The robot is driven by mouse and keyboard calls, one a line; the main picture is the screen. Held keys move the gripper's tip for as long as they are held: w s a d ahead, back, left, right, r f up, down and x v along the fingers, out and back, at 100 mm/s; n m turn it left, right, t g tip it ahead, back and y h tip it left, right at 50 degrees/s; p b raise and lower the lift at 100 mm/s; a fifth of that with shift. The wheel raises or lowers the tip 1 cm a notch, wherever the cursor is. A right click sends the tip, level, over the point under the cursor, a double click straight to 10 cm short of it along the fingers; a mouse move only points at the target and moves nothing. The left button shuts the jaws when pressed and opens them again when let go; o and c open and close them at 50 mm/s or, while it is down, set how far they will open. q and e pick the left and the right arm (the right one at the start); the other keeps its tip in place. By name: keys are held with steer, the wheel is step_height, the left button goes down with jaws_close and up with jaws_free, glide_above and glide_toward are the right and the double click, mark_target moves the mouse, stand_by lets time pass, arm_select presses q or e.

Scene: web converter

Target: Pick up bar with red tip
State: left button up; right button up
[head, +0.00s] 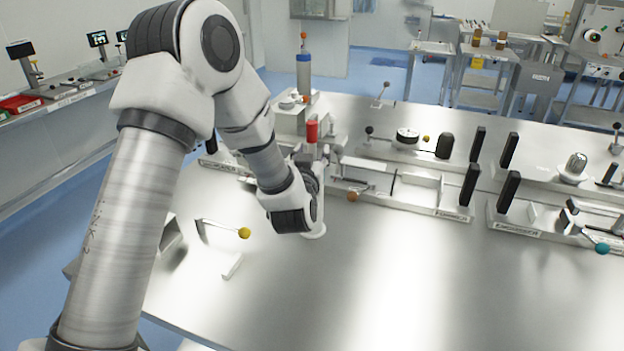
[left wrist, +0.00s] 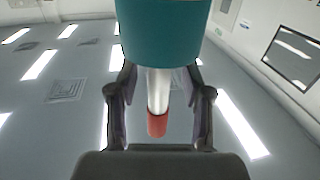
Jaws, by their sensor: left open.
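A red tip (head: 312,131) stands upright just beyond my left gripper (head: 325,153) in the head view; the part below it is mostly hidden by the gripper. In the left wrist view, a pale bar with a red tip (left wrist: 157,124) shows between the two fingers of my left gripper (left wrist: 160,85). A wide teal body (left wrist: 163,30) covers the bar's other end and the fingertip area. The fingers stand apart on either side of the bar, and I see no contact. My right gripper is not in view.
The metal table (head: 400,285) is clear at the front. A bottle with a blue band (head: 303,75) stands behind the gripper. Black upright plates (head: 470,184) and a round gauge-like part (head: 407,137) are to the right.

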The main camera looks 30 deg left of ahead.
arm_select(q)
steer(key=shift+s+d+r, duration=0.1)
steer(key=shift+s+d, duration=0.05)
steer(key=shift+s+r, duration=0.1)
steer(key=c, duration=0.4)
jaws_close()
